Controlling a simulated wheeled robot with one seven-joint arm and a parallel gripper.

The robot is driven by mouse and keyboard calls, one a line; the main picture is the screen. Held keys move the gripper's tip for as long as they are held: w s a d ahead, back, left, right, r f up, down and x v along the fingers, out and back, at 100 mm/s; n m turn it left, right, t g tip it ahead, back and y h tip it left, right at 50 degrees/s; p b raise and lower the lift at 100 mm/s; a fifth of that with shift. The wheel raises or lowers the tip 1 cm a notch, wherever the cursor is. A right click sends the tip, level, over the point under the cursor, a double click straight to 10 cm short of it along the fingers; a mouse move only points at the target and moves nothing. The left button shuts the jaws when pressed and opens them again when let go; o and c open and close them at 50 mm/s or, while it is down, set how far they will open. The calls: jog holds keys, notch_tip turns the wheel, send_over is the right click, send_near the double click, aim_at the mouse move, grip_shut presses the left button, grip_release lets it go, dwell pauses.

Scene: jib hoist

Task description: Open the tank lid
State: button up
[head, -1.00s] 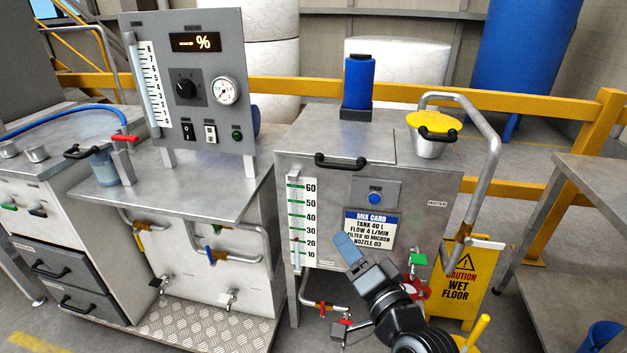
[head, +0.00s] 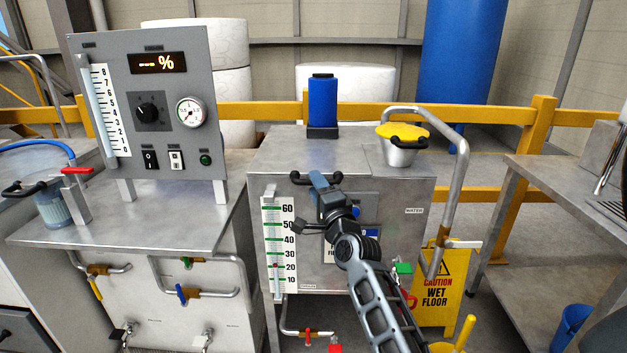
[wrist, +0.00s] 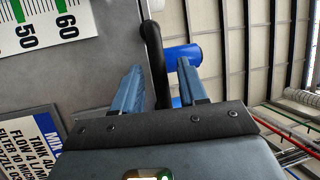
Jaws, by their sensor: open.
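The steel tank (head: 400,225) stands in the middle of the head view, and its flat top lid (head: 290,150) lies closed. A black bar handle (head: 300,178) sits at the lid's front edge. My gripper (head: 320,180) is at the handle, its blue fingers covering part of it. In the wrist view my gripper (wrist: 160,82) is open, with one finger on each side of the black handle (wrist: 155,60). The handle runs in between the fingers, with gaps visible. I cannot tell whether a finger touches it.
A blue cylinder (head: 322,102) stands on the tank top behind the handle. A yellow-lidded funnel (head: 400,150) and a bent pipe (head: 462,170) are at the right. A gauge panel (head: 150,105) rises at the left. A wet floor sign (head: 437,290) stands to the lower right.

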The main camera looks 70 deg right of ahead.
jog(key=shift+x, duration=1)
grip_shut()
